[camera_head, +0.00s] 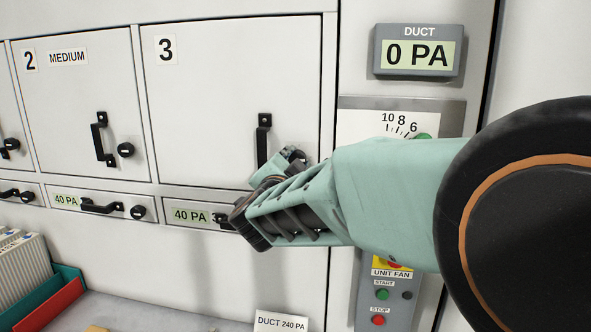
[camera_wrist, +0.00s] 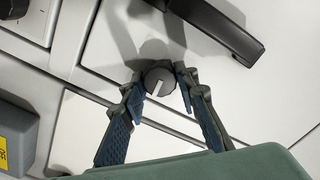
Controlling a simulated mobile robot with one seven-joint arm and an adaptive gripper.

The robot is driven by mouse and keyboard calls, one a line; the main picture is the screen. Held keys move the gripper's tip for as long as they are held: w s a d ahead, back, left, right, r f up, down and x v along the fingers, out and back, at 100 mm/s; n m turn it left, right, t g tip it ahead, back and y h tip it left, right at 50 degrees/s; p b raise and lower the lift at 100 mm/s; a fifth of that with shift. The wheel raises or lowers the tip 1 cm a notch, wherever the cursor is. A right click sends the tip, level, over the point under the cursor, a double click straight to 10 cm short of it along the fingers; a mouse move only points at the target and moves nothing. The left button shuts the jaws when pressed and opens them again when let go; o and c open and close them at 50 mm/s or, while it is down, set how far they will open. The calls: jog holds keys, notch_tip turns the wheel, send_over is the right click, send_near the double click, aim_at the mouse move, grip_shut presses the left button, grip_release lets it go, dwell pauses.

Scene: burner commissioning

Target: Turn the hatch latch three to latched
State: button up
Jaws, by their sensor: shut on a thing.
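Hatch 3 (camera_head: 235,70) is a closed white door with a black bar handle (camera_head: 263,140). My gripper (camera_head: 291,155) is at the hatch's lower right, just right of the handle. In the wrist view my gripper's fingertips (camera_wrist: 159,72) sit on either side of the knob and are shut on it. The handle's dark bar (camera_wrist: 215,25) passes close above.
Hatch 2 (camera_head: 80,100) with its own handle and knob (camera_head: 126,150) is to the left. A drawer marked 40 PA (camera_head: 190,214) lies below hatch 3, partly covered by my gripper. The duct display (camera_head: 417,52) reads 0 PA. The unit fan panel (camera_head: 385,290) is below my arm.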

aim_at(299, 114)
jog(key=shift+f+m+b, duration=0.1)
jog(key=shift+m+b, duration=0.2)
jog(key=shift+m, duration=0.3)
jog(key=o, duration=1.1)
jog(key=shift+o, duration=0.2)
notch_tip(299, 114, up, 10)
jog(key=shift+r, duration=0.1)
